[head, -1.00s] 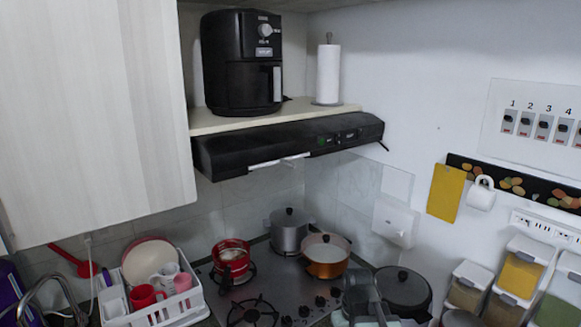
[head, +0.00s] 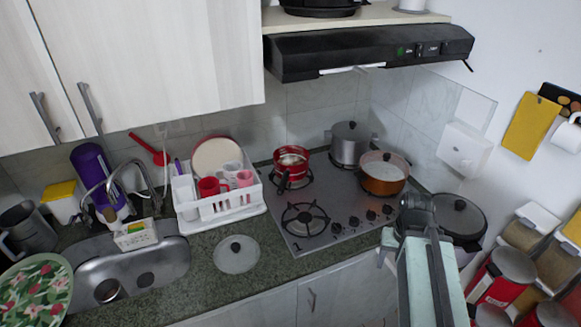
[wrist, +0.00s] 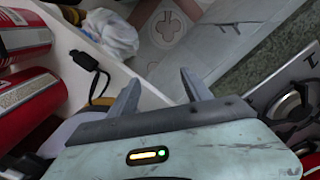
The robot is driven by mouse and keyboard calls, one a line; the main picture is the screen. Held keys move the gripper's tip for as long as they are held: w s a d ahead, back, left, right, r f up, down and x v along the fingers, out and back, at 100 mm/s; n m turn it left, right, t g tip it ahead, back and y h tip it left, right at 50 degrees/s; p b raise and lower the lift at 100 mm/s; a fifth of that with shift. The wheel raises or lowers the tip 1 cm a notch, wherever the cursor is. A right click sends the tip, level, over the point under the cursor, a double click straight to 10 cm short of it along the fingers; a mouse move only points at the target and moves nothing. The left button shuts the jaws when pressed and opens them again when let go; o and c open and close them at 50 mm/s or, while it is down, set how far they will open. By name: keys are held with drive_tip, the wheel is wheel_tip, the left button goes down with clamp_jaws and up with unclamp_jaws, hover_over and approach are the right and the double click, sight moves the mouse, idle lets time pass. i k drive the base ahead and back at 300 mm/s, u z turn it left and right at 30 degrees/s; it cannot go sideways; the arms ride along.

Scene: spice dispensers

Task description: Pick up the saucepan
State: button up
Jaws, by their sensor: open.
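A red pan (head: 291,157) with a dark handle sits on the stove's back left burner. A copper-orange pot (head: 383,174) stands at the stove's right, and a lidded silver pot (head: 350,144) stands behind it. I cannot tell for sure which is the saucepan; the red pan with its single handle fits best. My gripper (wrist: 161,88) is open and empty in the wrist view, with its two fingers apart. In the head view my arm rises at the lower right, in front of the stove's right end, away from the red pan. My fingertips are hard to make out there.
A black lidded pot (head: 458,215) stands right of my arm. Red cans (head: 508,272) are at the lower right. A white dish rack (head: 217,202) and a glass lid (head: 236,254) lie left of the stove (head: 330,222). The range hood (head: 370,50) hangs above.

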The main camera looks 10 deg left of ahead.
sight(298, 169)
drive_tip(key=u, duration=0.6)
drive_tip(key=i, duration=0.35)
drive_tip(key=u, duration=1.75)
